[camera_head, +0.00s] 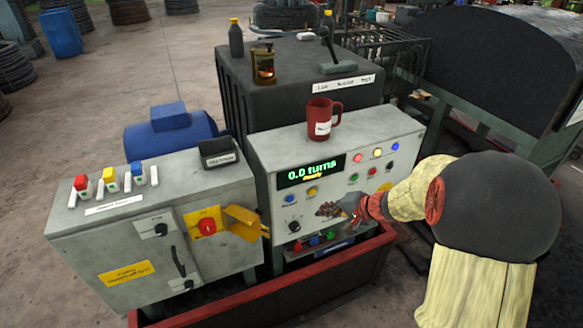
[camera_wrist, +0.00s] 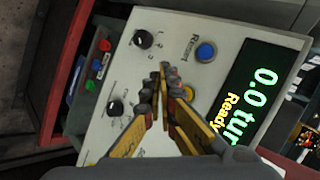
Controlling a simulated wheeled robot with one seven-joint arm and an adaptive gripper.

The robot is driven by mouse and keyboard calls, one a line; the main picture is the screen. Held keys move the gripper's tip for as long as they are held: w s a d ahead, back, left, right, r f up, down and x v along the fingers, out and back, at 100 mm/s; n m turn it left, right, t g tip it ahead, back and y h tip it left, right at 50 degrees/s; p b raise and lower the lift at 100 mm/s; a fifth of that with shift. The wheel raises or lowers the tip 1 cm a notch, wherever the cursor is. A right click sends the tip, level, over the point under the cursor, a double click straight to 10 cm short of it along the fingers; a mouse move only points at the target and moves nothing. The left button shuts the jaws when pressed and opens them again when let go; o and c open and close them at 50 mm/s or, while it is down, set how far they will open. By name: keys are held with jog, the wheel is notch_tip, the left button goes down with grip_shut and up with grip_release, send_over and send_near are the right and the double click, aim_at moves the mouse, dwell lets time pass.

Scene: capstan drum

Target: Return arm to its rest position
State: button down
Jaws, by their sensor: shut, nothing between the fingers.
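My gripper (camera_head: 345,208) is in front of the lower middle of the grey control panel (camera_head: 270,165), and my arm reaches in from the right. In the wrist view, my gripper (camera_wrist: 164,78) is shut, with its fingertips together and nothing between them. The panel face (camera_wrist: 185,30) fills much of that view behind the fingers. The green display (camera_head: 312,170) reads "0.0 turns" and "Ready" beneath. A blue button (camera_wrist: 205,52) and two black knobs show near the fingers. Whether the fingertips touch the panel I cannot tell.
A red mug (camera_head: 321,119) stands on the panel's top. A second grey cabinet (camera_head: 150,235) with switches and a yellow lever is at left. A red-rimmed base (camera_head: 270,288) runs below. A large dark drum (camera_head: 480,60) stands at right. Open floor lies at far left.

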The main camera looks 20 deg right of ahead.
jog(key=s+a+r+n+g, duration=0.1)
jog(key=s+a+g, duration=0.2)
jog(key=s+a, duration=0.35)
jog(key=s+a+r+n+g, duration=0.2)
jog(key=s+a+g, duration=0.1)
jog(key=s, duration=0.6)
jog(key=s+a+r+n+t+h, duration=0.1)
jog(key=s+a+r+n+h, duration=0.1)
jog(key=s+r, duration=0.3)
jog(key=s+a+r+n+t+h, duration=0.1)
jog(key=s+a+r+n, duration=0.3)
jog(key=r, duration=0.5)
jog(key=shift+s+a+n+t+h, duration=0.2)
jog(key=shift+s+n+t+h, duration=0.35)
jog(key=shift+n, duration=0.25)
jog(key=c, duration=2.6)
grip_release()
jog(key=shift+w, duration=0.1)
